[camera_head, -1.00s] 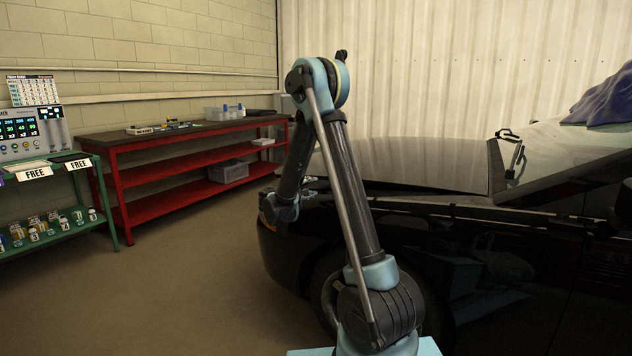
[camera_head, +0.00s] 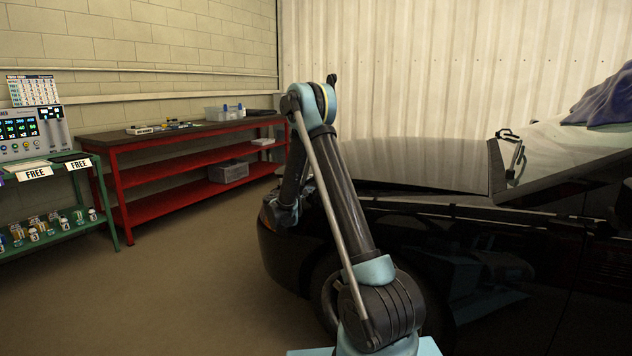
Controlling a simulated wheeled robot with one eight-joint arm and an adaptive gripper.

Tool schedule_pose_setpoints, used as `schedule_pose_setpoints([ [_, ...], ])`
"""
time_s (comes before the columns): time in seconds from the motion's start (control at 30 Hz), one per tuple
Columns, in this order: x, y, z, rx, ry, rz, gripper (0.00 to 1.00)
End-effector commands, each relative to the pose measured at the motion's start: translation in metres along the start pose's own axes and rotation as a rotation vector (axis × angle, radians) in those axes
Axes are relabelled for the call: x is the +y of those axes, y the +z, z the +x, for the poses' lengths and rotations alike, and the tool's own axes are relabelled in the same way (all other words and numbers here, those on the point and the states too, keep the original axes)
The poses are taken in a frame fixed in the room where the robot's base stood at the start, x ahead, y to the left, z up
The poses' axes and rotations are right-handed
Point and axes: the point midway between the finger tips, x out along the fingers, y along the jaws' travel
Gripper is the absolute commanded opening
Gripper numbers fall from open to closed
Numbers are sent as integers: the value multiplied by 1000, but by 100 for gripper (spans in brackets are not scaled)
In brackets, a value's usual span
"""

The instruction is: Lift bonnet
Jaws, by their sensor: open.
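The bonnet (camera_head: 425,166) of the black car lies low and looks closed, with a dull sheen on its top. Its rear edge meets the windscreen at the right. The car's front end (camera_head: 272,240) is partly hidden behind my arm. My arm rises to a high elbow, and its forearm hangs down on the far side by the car's front corner. My gripper's fingers are hidden around there, behind the arm and the car's nose. I cannot see whether they touch the bonnet edge.
A red workbench (camera_head: 180,198) with a crate and small items stands along the left wall. A green trolley (camera_head: 80,240) with a display and bottles is at far left. A purple cloth (camera_head: 603,100) lies on the windscreen. Floor between bench and car is clear.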

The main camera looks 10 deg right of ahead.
Motion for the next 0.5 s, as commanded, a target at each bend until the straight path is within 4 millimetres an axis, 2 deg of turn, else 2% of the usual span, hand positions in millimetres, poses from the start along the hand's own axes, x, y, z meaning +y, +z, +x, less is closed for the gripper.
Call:
schedule_pose_setpoints([
  [0.03, 0, 1, 11, -2, 0, 0, 40],
  [0.2, 0, 1, 41, -2, 0, 0, 40],
  [0.5, 0, 1, 81, -1, -1, -1, 40],
])
